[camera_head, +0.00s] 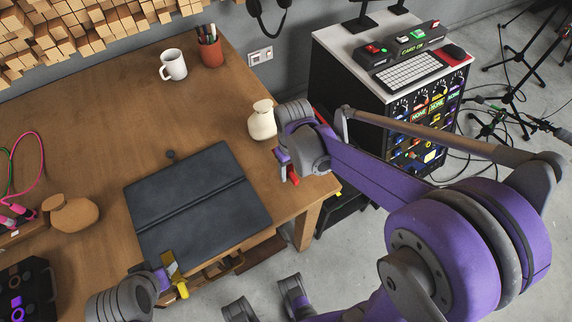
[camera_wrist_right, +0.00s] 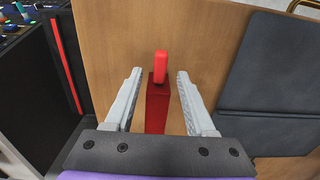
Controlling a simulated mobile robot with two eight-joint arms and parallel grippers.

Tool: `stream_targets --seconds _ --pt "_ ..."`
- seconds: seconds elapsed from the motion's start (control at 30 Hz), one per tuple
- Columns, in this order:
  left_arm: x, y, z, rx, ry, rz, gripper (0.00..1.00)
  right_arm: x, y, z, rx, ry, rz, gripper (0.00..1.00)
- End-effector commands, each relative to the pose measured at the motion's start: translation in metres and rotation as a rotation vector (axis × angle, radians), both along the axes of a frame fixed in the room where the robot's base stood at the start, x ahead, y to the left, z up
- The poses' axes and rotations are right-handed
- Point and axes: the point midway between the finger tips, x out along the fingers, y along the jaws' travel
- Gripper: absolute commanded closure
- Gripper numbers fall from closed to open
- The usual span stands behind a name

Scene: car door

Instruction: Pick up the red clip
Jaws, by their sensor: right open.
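The red clip (camera_wrist_right: 157,105) is in the middle of the right wrist view, with a bright red upper part and a darker red body. My right gripper (camera_wrist_right: 159,74) is open, with one grey finger on each side of the clip and visible gaps between. In the head view my right gripper (camera_head: 284,160) is at the right edge of the wooden table, and a small bit of red (camera_head: 293,175) shows beneath it. My left gripper (camera_head: 168,276) is at the table's front edge beside yellow pieces; its jaws do not show clearly.
A dark folder-like panel (camera_head: 197,200) lies on the wooden table (camera_head: 110,120). A cream vase (camera_head: 262,120) stands close to my right gripper. A white mug (camera_head: 173,65) and a pencil cup (camera_head: 210,48) stand at the back. A control cabinet (camera_head: 345,42) is to the right.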

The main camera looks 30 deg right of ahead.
Motion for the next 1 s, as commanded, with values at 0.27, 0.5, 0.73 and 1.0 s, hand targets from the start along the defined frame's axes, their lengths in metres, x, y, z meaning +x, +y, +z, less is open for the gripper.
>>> stream_targets --seconds 0.27,0.5,0.73,1.0 --pt "0.000 0.000 -0.004 0.000 0.001 0.000 0.46 0.000 0.000 -0.021 0.000 0.000 -0.001 0.45" --pt "0.000 0.000 -0.004 0.000 0.001 0.000 0.46 0.000 0.000 -0.021 0.000 0.000 -0.001 0.61" --pt "0.000 0.000 -0.004 0.000 0.001 0.000 0.46 0.000 0.000 -0.021 0.000 0.000 -0.001 1.00" --pt "0.000 0.000 -0.004 0.000 0.001 0.000 0.46 0.000 0.000 -0.021 0.000 0.000 -0.001 1.00"
